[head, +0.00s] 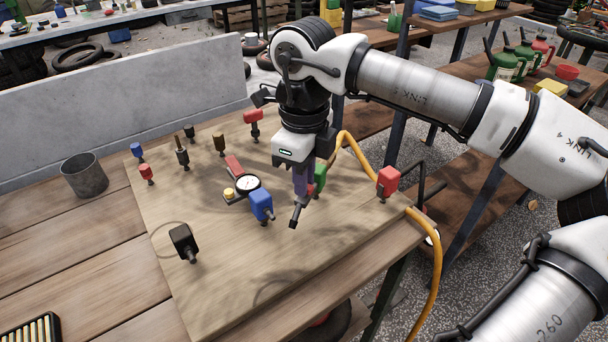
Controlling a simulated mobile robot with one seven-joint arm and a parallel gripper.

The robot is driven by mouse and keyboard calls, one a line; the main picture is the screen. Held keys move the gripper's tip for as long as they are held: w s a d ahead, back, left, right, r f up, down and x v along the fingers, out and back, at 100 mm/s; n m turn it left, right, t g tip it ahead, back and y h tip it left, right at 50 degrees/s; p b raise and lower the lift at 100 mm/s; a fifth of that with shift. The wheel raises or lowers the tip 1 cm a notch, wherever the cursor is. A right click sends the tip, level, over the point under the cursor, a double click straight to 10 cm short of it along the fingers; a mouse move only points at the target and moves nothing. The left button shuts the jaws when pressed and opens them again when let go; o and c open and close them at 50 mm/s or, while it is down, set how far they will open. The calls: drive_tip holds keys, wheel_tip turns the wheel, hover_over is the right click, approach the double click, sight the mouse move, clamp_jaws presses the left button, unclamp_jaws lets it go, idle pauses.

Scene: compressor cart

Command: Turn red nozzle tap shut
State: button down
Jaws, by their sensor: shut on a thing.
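A red block-shaped tap (388,181) stands near the right edge of the wooden board (210,280), beside the yellow hose. Another red tap (253,118) stands at the back of the board, and a small red one (147,172) at the left. Which one is the nozzle tap is not clear. My gripper (297,208) points down over the right half of the board, to the left of the red block. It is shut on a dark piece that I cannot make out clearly. A green tap (319,178) is partly hidden just behind its fingers.
A blue tap (261,204) stands just left of my gripper, near a gauge (248,183) with a red lever (234,164). A black tap (184,240) stands at the front left. The yellow hose (437,265) hangs over the right edge. The board's front middle is bare.

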drive_tip(key=c, duration=1.4)
unclamp_jaws()
drive_tip(key=shift+r, duration=0.1)
wheel_tip(320, 180, up, 14)
drive_tip(key=shift+p, duration=0.45)
